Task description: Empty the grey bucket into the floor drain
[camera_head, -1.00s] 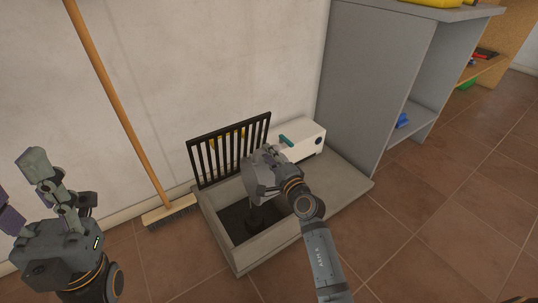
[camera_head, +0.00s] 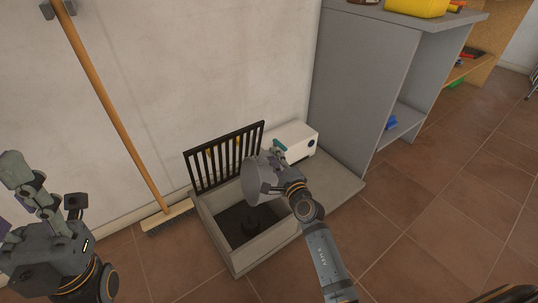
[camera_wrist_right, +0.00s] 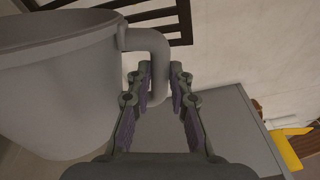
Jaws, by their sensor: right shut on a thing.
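The grey bucket (camera_head: 256,180) is held in the air over the floor drain, a pit with a pale raised rim (camera_head: 233,263). It looks tilted in the head view; its contents are hidden. My right gripper (camera_head: 279,172) is at the bucket's right side. In the right wrist view, its fingers (camera_wrist_right: 160,82) are shut around the curved grey handle (camera_wrist_right: 158,48), and the bucket (camera_wrist_right: 60,95) hangs at left with its rim at the top. My left gripper (camera_head: 48,190) is at the far left, fingers apart and empty, away from the drain.
A dark slatted grate (camera_head: 225,157) stands upright behind the pit against the wall. A white box (camera_head: 297,140) is behind the right gripper. A grey cabinet (camera_head: 365,80) stands at right, and a broom (camera_head: 168,215) leans at left. The tiled floor at right is clear.

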